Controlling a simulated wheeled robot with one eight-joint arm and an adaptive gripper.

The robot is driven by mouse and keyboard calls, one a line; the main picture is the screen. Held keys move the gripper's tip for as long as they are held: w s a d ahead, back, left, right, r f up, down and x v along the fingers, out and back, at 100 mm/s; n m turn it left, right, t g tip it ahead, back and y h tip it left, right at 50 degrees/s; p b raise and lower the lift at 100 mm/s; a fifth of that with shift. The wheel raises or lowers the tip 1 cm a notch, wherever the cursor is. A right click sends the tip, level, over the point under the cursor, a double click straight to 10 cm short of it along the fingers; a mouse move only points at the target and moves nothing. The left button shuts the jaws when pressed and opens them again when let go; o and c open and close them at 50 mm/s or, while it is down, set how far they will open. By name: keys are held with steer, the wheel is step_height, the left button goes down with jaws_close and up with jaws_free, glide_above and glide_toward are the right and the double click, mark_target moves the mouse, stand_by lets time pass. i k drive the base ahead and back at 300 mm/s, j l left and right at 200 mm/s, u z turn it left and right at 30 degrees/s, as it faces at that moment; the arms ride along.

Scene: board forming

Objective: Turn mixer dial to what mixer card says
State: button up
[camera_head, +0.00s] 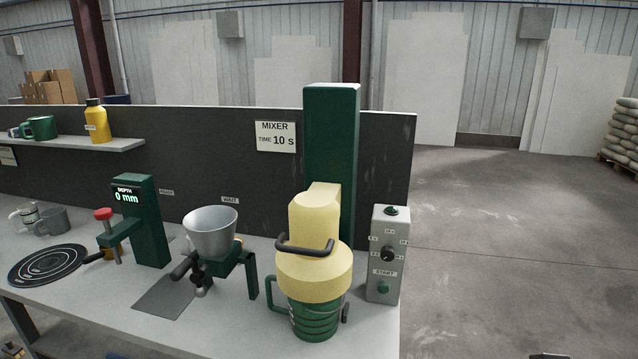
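The mixer card (275,137) is white, fixed to the dark back panel, and reads "MIXER TIME 10 s". The mixer dial (387,254) is a dark round knob on the front of a grey control box (380,288) at the bench's right end. Small labels surround the dial, too small to read surely, and its pointer direction is unclear. A green button (383,288) labelled START sits below the dial. The mixer (314,273) has a cream head over a green ribbed container, left of the box.
A grey funnel (210,232) on a green stand, a depth gauge (146,222) reading 0 mm and a black round plate (48,264) stand left of the mixer. A shelf (120,144) holds a yellow bottle (97,121). Open floor (510,230) lies right of the bench.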

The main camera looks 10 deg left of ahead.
mark_target(388, 253)
steer(key=k+l+u, duration=0.15)
steer(key=u, duration=0.2)
steer(key=k+u, duration=0.35)
steer(key=k+l+u, duration=0.1)
steer(key=u, duration=0.25)
